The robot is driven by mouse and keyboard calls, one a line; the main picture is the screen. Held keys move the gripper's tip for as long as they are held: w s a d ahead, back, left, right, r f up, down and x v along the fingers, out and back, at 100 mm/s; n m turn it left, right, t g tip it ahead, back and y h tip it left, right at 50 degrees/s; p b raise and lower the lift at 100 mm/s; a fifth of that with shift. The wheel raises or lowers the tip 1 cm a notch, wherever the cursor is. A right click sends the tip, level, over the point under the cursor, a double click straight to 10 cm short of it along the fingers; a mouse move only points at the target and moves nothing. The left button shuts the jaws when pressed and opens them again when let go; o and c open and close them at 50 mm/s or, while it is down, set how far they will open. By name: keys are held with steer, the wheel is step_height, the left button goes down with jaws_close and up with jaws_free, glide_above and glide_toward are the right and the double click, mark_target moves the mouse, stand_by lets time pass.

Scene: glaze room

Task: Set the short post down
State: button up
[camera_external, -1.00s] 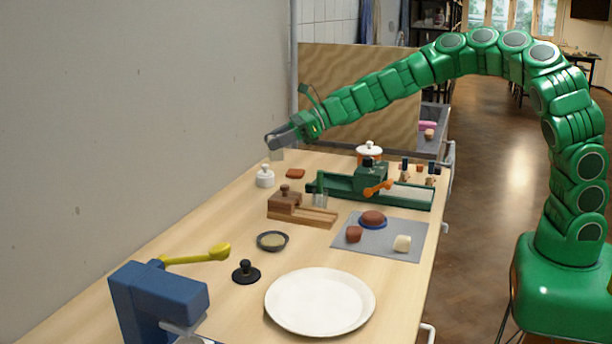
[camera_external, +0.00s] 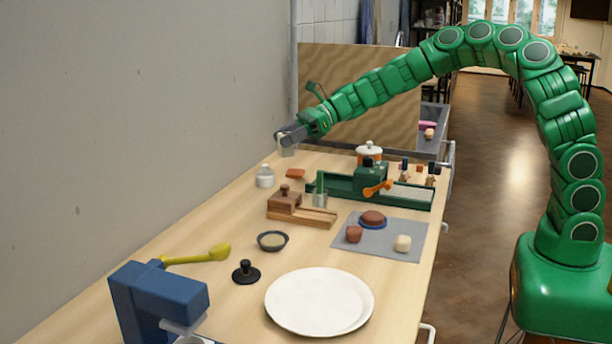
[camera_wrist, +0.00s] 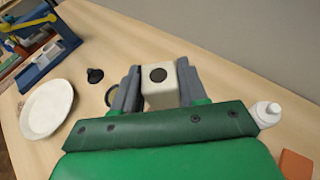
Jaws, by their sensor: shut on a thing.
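The short post (camera_wrist: 160,94) is a cream block with a dark round spot on its top, held upright or nearly so in the wrist view. My gripper (camera_wrist: 158,88) is shut on it, one grey finger on each side. In the outside view my gripper (camera_external: 287,134) is over the far left end of the table (camera_external: 215,220), by the wall. The pale post (camera_external: 288,149) shows just below the fingers there. Whether its lower end touches the table I cannot tell.
A white bottle (camera_external: 265,177) and a reddish-brown block (camera_external: 295,174) stand near the post's end of the table. A green slide-like fixture (camera_external: 335,188), a glass (camera_external: 320,199) and a wooden jig (camera_external: 287,205) are closer to the camera. A white plate (camera_external: 320,301) lies in front.

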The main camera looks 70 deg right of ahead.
steer(key=shift+f, duration=1.65)
steer(key=shift+w+a+f, duration=0.15)
steer(key=shift+w+f, duration=1.55)
steer(key=shift+w, duration=0.65)
steer(key=shift+w+a+f, duration=0.2)
steer(key=shift+w+f, duration=1.45)
steer(key=shift+w, duration=0.65)
steer(key=shift+w+a+f, duration=0.15)
steer(key=shift+w+f, duration=1.55)
steer(key=shift+w, duration=0.65)
steer(key=shift+f, duration=1.6)
steer(key=o, duration=1.1)
steer(key=shift+r, duration=0.1)
